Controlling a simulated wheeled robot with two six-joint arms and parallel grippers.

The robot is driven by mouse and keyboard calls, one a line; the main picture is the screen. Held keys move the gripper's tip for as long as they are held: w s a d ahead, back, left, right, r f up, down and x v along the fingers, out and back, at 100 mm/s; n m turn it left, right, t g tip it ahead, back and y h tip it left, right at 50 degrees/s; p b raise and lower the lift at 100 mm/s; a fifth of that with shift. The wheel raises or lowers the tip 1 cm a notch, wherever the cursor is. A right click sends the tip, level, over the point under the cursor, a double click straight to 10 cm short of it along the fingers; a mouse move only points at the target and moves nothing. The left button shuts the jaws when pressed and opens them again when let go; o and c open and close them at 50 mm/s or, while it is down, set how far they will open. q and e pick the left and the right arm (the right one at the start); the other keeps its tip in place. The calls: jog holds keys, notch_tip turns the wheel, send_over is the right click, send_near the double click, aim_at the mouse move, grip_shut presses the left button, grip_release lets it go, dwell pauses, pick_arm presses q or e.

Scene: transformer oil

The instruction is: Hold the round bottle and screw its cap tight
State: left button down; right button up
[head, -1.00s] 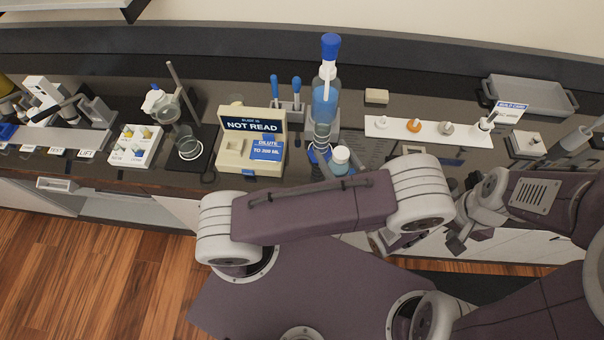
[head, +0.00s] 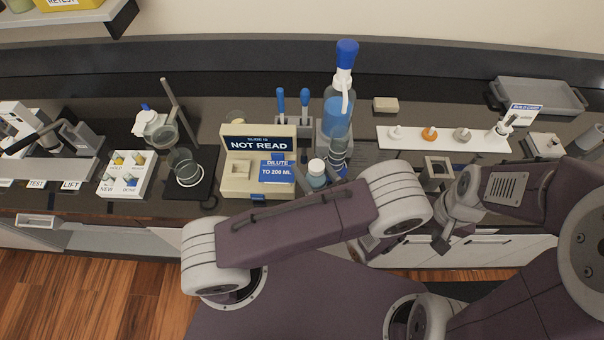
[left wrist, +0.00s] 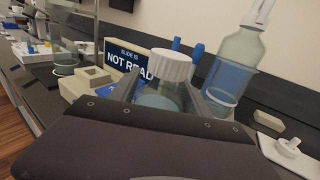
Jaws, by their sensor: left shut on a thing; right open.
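The round bottle (head: 316,181) is small, with blue-grey contents and a white cap (head: 317,165) on its neck. My left gripper (head: 318,177) is shut around the bottle's sides, partly hidden behind my arm link. In the left wrist view the bottle (left wrist: 160,98) stands between the two fingers, and the ribbed white cap (left wrist: 172,64) rises clear above them. Whether the cap is tight, and whether the bottle touches the bench, I cannot tell. My right gripper (head: 441,240) is open and empty, at the bench's front edge to the right.
A tall blue-topped dispenser bottle (head: 338,112) stands just behind the round bottle. A beige box with a "NOT READ" sign (head: 258,143) is close on the left. A white strip with several stoppers (head: 410,144) and a grey tray (head: 540,95) lie to the right.

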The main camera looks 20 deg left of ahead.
pick_arm(q)
jog(key=shift+s+d+r, duration=0.1)
jog(key=shift+d, duration=0.25)
jog(key=shift+s+d+f, duration=0.1)
jog(key=shift+d+f, duration=0.05)
jog(key=shift+f, duration=0.05)
jog(key=f+b, duration=0.4)
jog(key=shift+a, duration=0.4)
jog(key=shift+w+d+r, duration=0.1)
jog(key=shift+w, duration=0.1)
jog(key=shift+s+d+r+p, duration=0.1)
jog(key=shift+d+p, duration=0.1)
jog(key=shift+p, duration=0.1)
jog(key=c, duration=0.5)
grip_release()
jog(key=shift+a+f, duration=0.15)
jog(key=shift+f, duration=0.05)
pick_arm(e)
jog(key=f, duration=0.2)
jog(key=d+f, duration=0.1)
jog(key=shift+w+f, duration=0.1)
jog(key=shift+f, duration=0.25)
